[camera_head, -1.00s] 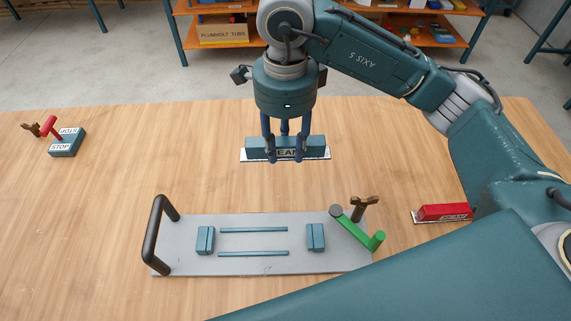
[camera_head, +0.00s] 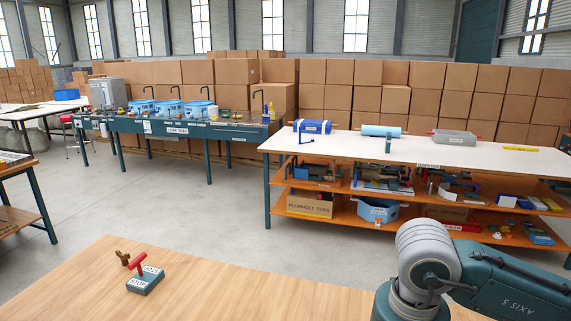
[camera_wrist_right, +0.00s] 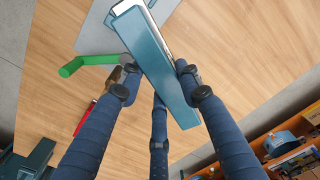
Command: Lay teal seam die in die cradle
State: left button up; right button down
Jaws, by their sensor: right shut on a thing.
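The teal seam die (camera_wrist_right: 155,65) is a long teal bar with a white edge, held between the fingers of my right gripper (camera_wrist_right: 158,84) in the right wrist view. The gripper is shut on it. The grey plate of the die cradle (camera_wrist_right: 97,36) shows behind the die's upper end, with its green handle (camera_wrist_right: 85,63) at the left. The die's height above the table cannot be told. In the head view only my right arm shows, at the lower right; its fingers and the cradle are out of frame. My left gripper is not in view.
A jog/stop box (camera_head: 145,281) with a red lever stands on the wooden table (camera_head: 230,290). A red bar (camera_wrist_right: 84,118) lies on the table in the wrist view. Beyond an aisle stand a white-topped shelf bench (camera_head: 350,144) and a teal bench (camera_head: 225,133).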

jog(key=shift+s+d+f+n, duration=0.3)
jog(key=shift+s+n, duration=0.25)
jog(key=shift+n, duration=0.75)
jog(key=shift+s+d+f+n, duration=0.2)
jog(key=shift+s+d+n, duration=0.25)
jog(key=shift+n, duration=0.85)
jog(key=shift+s+d+f+n, duration=0.25)
jog(key=shift+s+n, duration=0.35)
jog(key=shift+n, duration=0.7)
jog(key=shift+a, duration=0.1)
